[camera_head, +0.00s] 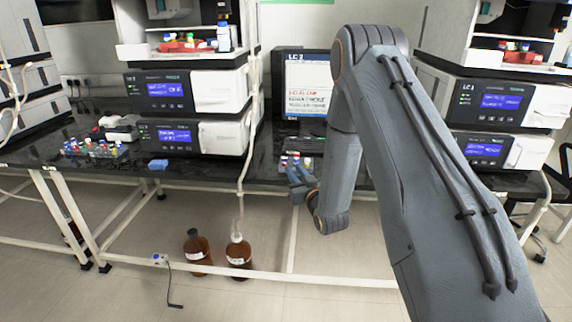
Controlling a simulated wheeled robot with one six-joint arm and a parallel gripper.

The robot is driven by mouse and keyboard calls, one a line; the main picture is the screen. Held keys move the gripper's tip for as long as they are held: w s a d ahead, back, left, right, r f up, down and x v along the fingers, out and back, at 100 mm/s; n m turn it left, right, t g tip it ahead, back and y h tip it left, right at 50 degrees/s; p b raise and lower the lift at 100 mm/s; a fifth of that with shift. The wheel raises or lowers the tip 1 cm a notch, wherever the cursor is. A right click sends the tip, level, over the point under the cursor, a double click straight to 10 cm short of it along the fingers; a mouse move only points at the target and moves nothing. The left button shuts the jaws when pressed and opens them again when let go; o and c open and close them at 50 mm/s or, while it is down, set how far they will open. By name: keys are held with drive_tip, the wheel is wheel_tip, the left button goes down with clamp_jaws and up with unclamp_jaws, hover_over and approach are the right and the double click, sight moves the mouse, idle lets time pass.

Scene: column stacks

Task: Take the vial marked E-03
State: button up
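Small vials with coloured caps stand in several groups, and none of their markings are readable, so I cannot tell which is E-03. One group (296,160) is on the dark bench (222,171) near its front edge, below the monitor. Another group stands in a rack (95,149) at the left of the bench. My gripper (294,174) is at the bench's front edge, right by the middle group. It is small and partly covered by my wrist, so whether its fingers are apart or hold anything is unclear.
Instrument stacks stand at left (188,92) and right (500,103), with more vials in trays on top. A monitor (308,85) stands between them. A blue block (158,164) lies on the bench. Two brown bottles (197,250) (238,256) stand on the floor below.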

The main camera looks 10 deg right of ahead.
sight(286, 160)
drive_tip(key=w, duration=0.4)
drive_tip(key=w+a+p, duration=0.1)
drive_tip(key=w, duration=0.1)
drive_tip(key=shift+w+a+f, duration=0.1)
drive_tip(key=shift+w, duration=0.2)
drive_tip(key=shift+c, duration=0.4)
drive_tip(key=c, duration=0.4)
